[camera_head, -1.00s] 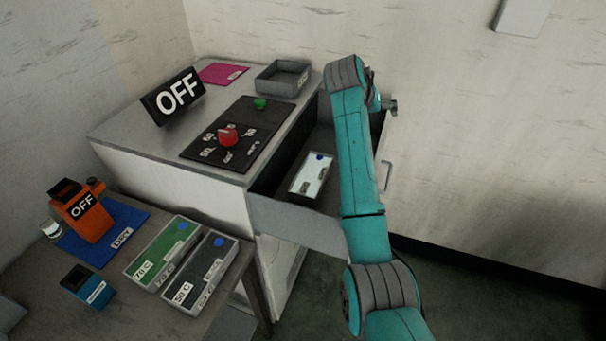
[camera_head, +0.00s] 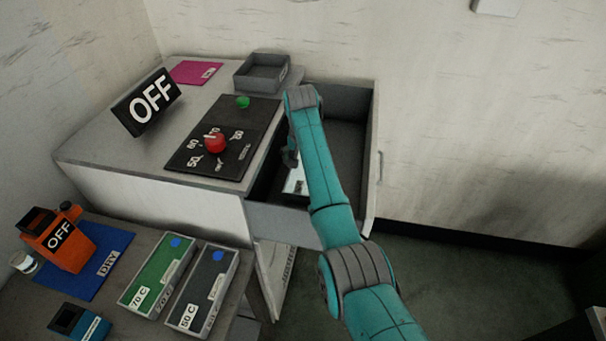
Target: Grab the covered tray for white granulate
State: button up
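A white-topped covered tray (camera_head: 294,183) lies inside the open grey drawer (camera_head: 347,140) of the cabinet. Most of it is hidden behind my teal arm; only a bright strip shows. My gripper (camera_head: 290,159) is in the drawer, at or just above the tray, mostly hidden by my forearm. I cannot see its fingertips clearly, nor whether it touches the tray. A green tray (camera_head: 158,272) marked 70 C and a dark grey tray (camera_head: 203,288) marked 50 C lie side by side on the lower table.
The cabinet top carries an OFF sign (camera_head: 148,102), a panel with a red knob (camera_head: 215,142) and an empty grey open box (camera_head: 263,73). An orange device (camera_head: 58,238) on a blue DRY mat (camera_head: 107,262) stands lower left. The drawer's walls surround my gripper.

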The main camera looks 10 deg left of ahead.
jog(key=shift+w+f, duration=0.2)
jog(key=shift+f, duration=1.95)
jog(key=shift+d, duration=0.1)
jog(key=c, duration=1.5)
jog(key=shift+r, duration=0.15)
